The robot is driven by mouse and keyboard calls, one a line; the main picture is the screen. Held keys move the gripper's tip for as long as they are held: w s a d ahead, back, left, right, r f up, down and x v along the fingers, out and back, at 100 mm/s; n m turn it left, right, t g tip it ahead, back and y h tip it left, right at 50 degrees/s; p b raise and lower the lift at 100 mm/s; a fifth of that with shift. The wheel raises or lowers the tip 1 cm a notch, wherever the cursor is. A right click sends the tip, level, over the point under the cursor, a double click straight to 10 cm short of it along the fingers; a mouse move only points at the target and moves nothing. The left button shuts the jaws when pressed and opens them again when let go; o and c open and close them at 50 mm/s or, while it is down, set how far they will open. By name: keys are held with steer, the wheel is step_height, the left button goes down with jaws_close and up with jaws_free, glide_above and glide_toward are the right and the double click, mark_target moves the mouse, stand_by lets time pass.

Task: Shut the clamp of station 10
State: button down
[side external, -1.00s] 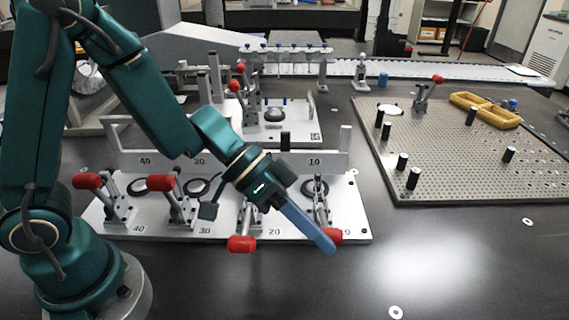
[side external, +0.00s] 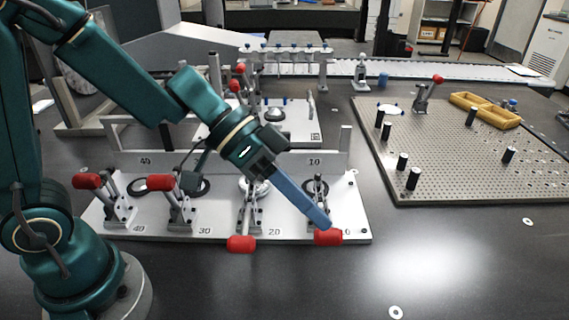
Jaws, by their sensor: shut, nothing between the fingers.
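The clamp of station 10 (side external: 317,191) stands at the right end of the white fixture plate (side external: 354,208). Its red handle (side external: 328,237) lies low, toward the front edge of the plate. My gripper (side external: 322,223) is shut and empty; its blue fingers slant down to the right, with the tips just above and behind that red handle. I cannot tell whether they touch it. The fingers pass in front of part of the clamp. The "10" label at the front is partly hidden by the handle.
The clamp of station 20 (side external: 250,208) also has its red handle low at the front. The clamps of stations 30 (side external: 180,205) and 40 (side external: 118,205) have their handles raised. A perforated plate (side external: 450,170) with black posts lies to the right.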

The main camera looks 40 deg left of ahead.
steer(key=shift+s+a+r, duration=1.65)
steer(key=shift+a+r, duration=0.35)
steer(key=shift+r, duration=1.65)
steer(key=w+a+f+n+g+h, duration=0.15)
steer(key=w+a+f, duration=0.25)
steer(key=w+a, duration=0.45)
steer(key=s+f+x, duration=0.1)
steer(key=s+x, duration=0.1)
steer(key=x, duration=1)
steer(key=shift+s+f, duration=0.15)
steer(key=shift+s, duration=0.2)
